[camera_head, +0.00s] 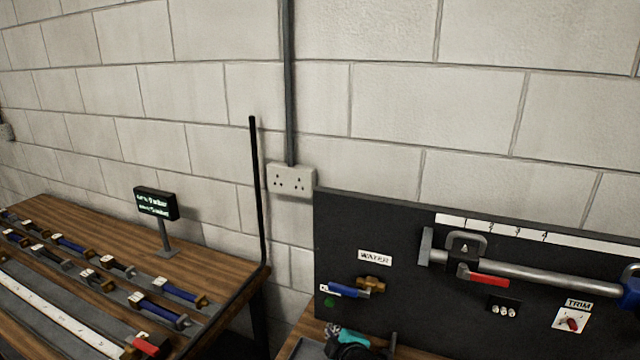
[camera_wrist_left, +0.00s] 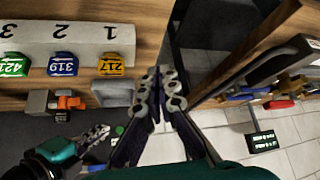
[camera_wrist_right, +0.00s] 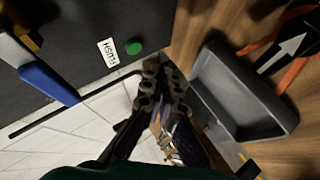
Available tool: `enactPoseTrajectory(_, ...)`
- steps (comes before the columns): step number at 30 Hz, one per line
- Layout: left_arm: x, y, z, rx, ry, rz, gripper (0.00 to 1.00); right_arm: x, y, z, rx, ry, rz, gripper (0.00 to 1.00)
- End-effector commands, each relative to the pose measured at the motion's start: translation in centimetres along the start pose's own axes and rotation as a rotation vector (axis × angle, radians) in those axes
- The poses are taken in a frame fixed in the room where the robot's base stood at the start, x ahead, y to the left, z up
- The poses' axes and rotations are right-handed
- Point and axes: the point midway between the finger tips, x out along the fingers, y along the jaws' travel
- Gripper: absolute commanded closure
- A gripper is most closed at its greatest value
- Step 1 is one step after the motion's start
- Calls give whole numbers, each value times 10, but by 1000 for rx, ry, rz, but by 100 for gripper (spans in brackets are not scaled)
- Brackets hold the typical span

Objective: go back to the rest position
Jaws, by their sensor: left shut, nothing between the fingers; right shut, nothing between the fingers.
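My right gripper (camera_head: 332,330) shows at the bottom edge of the head view, in front of the foot of the black panel (camera_head: 400,230). In the right wrist view its fingertips (camera_wrist_right: 160,78) are together with nothing between them, near a grey tray (camera_wrist_right: 245,95) in the picture. My left gripper is outside the head view. In the left wrist view its fingers (camera_wrist_left: 160,82) are together and empty, in the picture between a numbered grey block (camera_wrist_left: 65,42) and a wooden bench edge (camera_wrist_left: 245,55). My right gripper also shows at that view's lower left (camera_wrist_left: 98,135).
The panel carries a blue-handled valve (camera_head: 345,289), a red lever (camera_head: 485,280) and a steel pipe (camera_head: 550,277). A wooden bench (camera_head: 105,235) at left holds several blue-handled parts and a small display (camera_head: 157,203). A thin black rod (camera_head: 258,190) stands at its right end.

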Motion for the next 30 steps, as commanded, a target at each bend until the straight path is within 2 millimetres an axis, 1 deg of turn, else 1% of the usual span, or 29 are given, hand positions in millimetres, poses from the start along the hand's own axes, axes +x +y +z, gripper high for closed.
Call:
enactPoseTrajectory(1, 0, 0, 0, 0, 0, 0, 100, -18, 3, 13, 80, -32, -15, 100)
enactPoseTrajectory(5, 0, 0, 0, 0, 0, 0, 100, -62, 1, 44, 329, -126, -58, 100)
enactPoseTrajectory(6, 0, 0, 0, 0, 0, 0, 100, -76, -2, 54, 407, -157, -67, 100)
enactPoseTrajectory(8, 0, 0, 0, 0, 0, 0, 100, -98, -7, 67, 523, -204, -77, 100)
enactPoseTrajectory(12, 0, 0, 0, 0, 0, 0, 100, -146, -26, 97, 790, -318, -87, 100)
enactPoseTrajectory(16, 0, 0, 0, 0, 0, 0, 100, -182, -47, 118, 1001, -411, -79, 100)
enactPoseTrajectory(18, 0, 0, 0, 0, 0, 0, 100, -196, -56, 126, 1087, -450, -72, 100)
enactPoseTrajectory(22, 0, 0, 0, 0, 0, 0, 100, -212, -68, 134, 1184, -494, -61, 100)
enactPoseTrajectory(25, 0, 0, 0, 0, 0, 0, 100, -216, -71, 136, 1212, -507, -58, 100)
enactPoseTrajectory(30, 0, 0, 0, 0, 0, 0, 100, -216, -72, 136, 1215, -508, -58, 100)
